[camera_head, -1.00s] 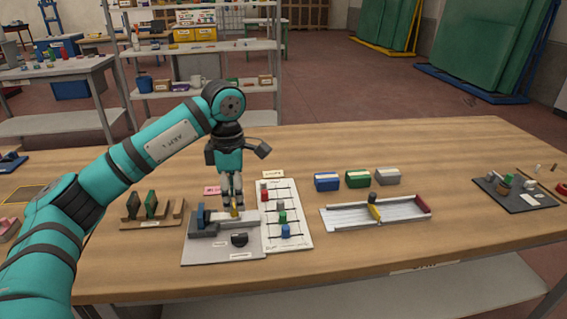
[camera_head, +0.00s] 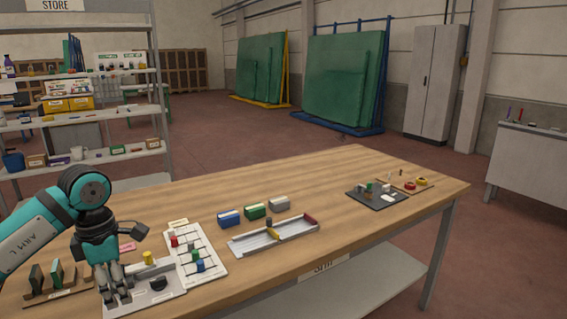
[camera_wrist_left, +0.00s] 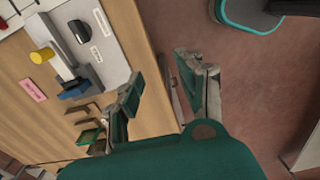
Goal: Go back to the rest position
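My left gripper (camera_head: 116,298) hangs pointing down at the lower left of the head view, in front of the grey fixture plate (camera_head: 165,298). In the left wrist view its two fingers (camera_wrist_left: 165,92) stand apart with nothing between them, over the table's front edge and the floor. A black knob (camera_head: 158,283) sits on the same plate. My right gripper is in neither view.
A white board (camera_head: 212,268) with coloured pegs lies right of the fixture. A rack with dark plates (camera_head: 56,276) is at left. Blue, green and grey boxes (camera_head: 255,211) stand behind a long tray (camera_head: 262,242). The table's right front is clear.

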